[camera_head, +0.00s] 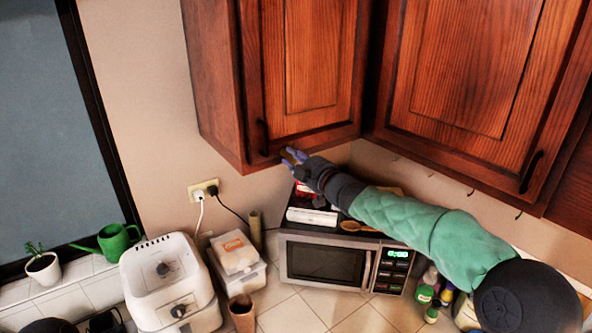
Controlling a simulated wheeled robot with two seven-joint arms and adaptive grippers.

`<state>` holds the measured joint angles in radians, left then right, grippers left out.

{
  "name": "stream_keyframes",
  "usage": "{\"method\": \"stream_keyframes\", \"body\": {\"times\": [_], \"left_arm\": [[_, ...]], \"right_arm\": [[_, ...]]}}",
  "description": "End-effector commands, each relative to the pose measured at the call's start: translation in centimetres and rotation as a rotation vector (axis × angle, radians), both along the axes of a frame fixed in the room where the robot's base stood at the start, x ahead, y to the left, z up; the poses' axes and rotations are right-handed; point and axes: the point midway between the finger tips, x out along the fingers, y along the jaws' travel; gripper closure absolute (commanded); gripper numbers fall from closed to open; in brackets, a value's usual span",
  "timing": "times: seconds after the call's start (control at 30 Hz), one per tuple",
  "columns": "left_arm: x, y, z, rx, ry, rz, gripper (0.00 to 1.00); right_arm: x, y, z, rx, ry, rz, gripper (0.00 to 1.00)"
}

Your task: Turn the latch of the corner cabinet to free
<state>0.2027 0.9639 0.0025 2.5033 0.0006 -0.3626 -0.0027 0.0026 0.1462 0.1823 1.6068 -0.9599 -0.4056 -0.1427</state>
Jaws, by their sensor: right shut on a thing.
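The corner cabinet (311,55) is reddish-brown wood and hangs in the corner at the top middle, its door closed against the frame. A dark vertical handle (263,137) is at the lower left of its door. My right gripper (289,155) has purplish fingertips and is at the cabinet's bottom edge, just right of the handle. It is shut on the small latch there. The fingers mostly cover the latch, so its angle cannot be told. My right arm, in a green sleeve, reaches up from the lower right. My left gripper is not in view.
A microwave (325,262) stands below, with a wooden spoon (361,227) and boxes on top. A second wall cabinet (470,70) adjoins at right, with hooks beneath. A white fryer (168,281), a plastic bin (238,273) and a green watering can (116,241) are at left.

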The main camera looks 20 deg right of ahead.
Motion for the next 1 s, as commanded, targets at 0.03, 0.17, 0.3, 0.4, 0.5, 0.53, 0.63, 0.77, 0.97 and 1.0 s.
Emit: {"method": "stream_keyframes", "body": {"times": [0.03,0.17,0.3,0.4,0.5,0.53,0.63,0.77,0.97,1.0], "left_arm": [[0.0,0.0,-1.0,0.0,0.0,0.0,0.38],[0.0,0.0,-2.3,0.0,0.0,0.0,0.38],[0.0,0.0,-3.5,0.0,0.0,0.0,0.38],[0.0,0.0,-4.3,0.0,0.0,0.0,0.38],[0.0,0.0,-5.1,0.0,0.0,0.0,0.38],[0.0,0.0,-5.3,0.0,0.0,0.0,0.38],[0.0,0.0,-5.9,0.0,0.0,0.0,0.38],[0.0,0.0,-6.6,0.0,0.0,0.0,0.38],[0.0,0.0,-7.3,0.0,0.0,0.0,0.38],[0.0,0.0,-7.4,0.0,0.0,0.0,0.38]], "right_arm": [[-0.1,0.1,-0.5,-0.043,-0.016,0.0,1.0],[-0.1,0.4,-0.6,-0.16,-0.059,0.001,1.0],[-0.2,0.6,-0.8,-0.285,-0.103,0.0,1.0],[-0.3,0.7,-0.9,-0.375,-0.134,0.0,1.0],[-0.3,0.9,-1.1,-0.461,-0.167,0.0,1.0],[-0.3,0.9,-1.1,-0.484,-0.175,0.0,1.0],[-0.3,1.0,-1.3,-0.564,-0.203,0.0,1.0],[-0.4,1.0,-1.4,-0.655,-0.236,0.0,1.0],[-0.4,1.1,-1.6,-0.758,-0.273,0.0,1.0],[-0.4,1.2,-1.6,-0.775,-0.279,0.001,1.0]]}}
